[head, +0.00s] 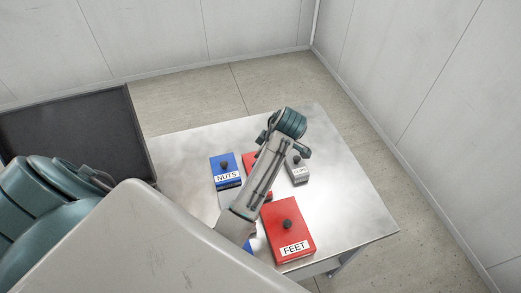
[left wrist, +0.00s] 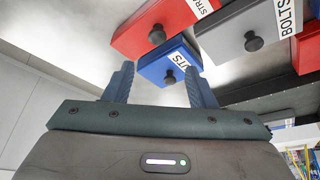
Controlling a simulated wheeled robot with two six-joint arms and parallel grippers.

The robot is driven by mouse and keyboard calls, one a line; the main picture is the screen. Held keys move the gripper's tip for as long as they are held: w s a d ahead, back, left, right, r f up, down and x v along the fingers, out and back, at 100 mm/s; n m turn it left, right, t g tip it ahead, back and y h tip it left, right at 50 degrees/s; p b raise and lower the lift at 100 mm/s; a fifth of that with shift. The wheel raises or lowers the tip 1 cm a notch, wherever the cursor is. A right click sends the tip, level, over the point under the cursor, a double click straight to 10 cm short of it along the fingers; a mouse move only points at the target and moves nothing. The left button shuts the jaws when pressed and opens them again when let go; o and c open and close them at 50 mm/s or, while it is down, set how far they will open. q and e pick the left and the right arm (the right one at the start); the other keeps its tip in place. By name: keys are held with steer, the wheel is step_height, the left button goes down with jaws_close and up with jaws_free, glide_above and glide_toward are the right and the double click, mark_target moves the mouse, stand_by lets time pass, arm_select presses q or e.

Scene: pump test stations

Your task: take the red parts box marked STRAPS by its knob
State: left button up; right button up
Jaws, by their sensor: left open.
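The red STRAPS box shows at the top of the left wrist view (left wrist: 150,20). Its label is cut off after "STRA", and its dark round knob (left wrist: 157,36) faces me. My left gripper (left wrist: 158,70) is open, with nothing between its fingers. The STRAPS knob lies beyond the fingertips, near the middle of the gap. In the head view a red box (head: 249,158) is mostly hidden behind my left arm, its label out of sight. My left fingers cannot be made out there. My right gripper is not in view.
A blue NUTS box (head: 226,168) stands close by; its knob (left wrist: 170,77) shows between my fingers. A grey BOLTS box (left wrist: 240,35) is to the right. A red FEET box (head: 288,232) sits near the table edge. The table's right side (head: 345,200) is bare.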

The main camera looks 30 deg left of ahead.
arm_select(q)
steer(key=f, duration=0.1)
steer(key=f+b, duration=0.1)
steer(key=f, duration=0.1)
steer(key=shift+w+a+f+b, duration=0.1)
steer(key=shift+w+a+b, duration=0.2)
steer(key=shift+a, duration=0.1)
steer(key=shift+f, duration=0.25)
steer(key=p+x, duration=0.2)
steer(key=x, duration=0.2)
steer(key=shift+s+d+f, duration=0.1)
steer(key=shift+d, duration=0.05)
steer(key=shift+f, duration=0.25)
jaws_close()
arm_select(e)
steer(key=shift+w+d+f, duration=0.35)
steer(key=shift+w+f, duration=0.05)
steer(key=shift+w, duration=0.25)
